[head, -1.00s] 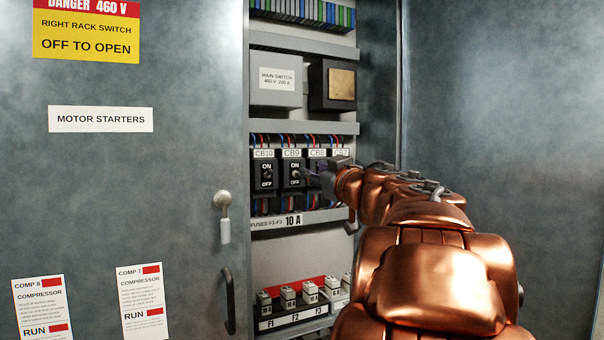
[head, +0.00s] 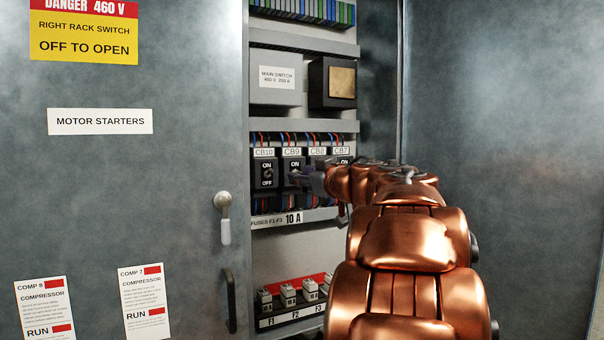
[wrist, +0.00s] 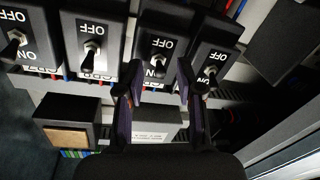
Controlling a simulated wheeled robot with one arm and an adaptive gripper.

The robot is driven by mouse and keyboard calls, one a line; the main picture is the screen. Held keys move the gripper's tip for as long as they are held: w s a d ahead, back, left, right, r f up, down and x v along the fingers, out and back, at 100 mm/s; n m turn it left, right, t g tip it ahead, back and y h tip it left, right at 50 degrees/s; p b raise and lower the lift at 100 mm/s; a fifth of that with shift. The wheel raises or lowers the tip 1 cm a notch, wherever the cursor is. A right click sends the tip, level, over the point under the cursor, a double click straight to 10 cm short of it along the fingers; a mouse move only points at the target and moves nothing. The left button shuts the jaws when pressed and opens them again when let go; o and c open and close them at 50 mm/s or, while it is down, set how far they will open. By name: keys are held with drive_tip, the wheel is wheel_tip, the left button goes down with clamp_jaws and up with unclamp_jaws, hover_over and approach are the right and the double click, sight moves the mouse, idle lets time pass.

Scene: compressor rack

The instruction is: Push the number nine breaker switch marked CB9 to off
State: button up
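The CB9 breaker (head: 291,163) is a black switch block, second from the left in the breaker row. Its ON mark shows in the head view, but its lever is hidden behind my gripper (head: 306,177). In the upside-down wrist view, the CB9 breaker (wrist: 160,42) is third from the left, with its OFF mark at the top. Its small lever stands between the two dark fingers of my gripper (wrist: 158,72), which are apart and hold nothing. The lever seems to lean toward the ON side. I cannot tell whether a finger touches it.
The CB10 breaker (head: 265,172) sits close on the left. The CB8 breaker (wrist: 90,35) is close on the other side, with CB7 beyond it. A fuse label strip (head: 300,217) runs below and a main switch box (head: 276,95) is above. The cabinet door (head: 180,190) stands left.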

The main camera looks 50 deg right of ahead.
drive_tip(key=shift+w, duration=0.25)
drive_tip(key=shift+c, duration=0.3)
clamp_jaws()
